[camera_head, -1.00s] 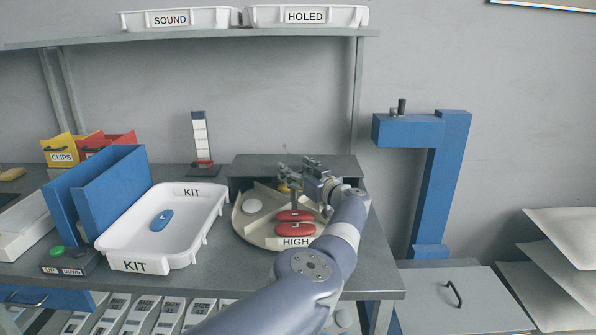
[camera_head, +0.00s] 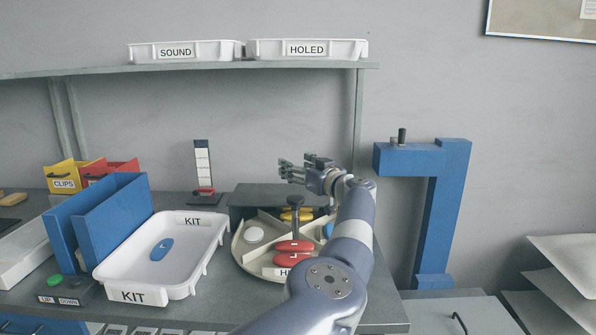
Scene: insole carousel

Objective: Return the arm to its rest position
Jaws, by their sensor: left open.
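My left gripper (camera_head: 290,171) is open and empty. It is raised above the back of the round carousel (camera_head: 239,250), pointing left, apart from everything below it. My right gripper is not in view.
A white KIT tray (camera_head: 205,245) with one blue insole (camera_head: 161,249) stands left of the carousel. Blue dividers (camera_head: 120,220), a scale post (camera_head: 203,168) and a blue press frame (camera_head: 435,215) stand around. A shelf (camera_head: 300,66) with SOUND and HOLED trays runs above.

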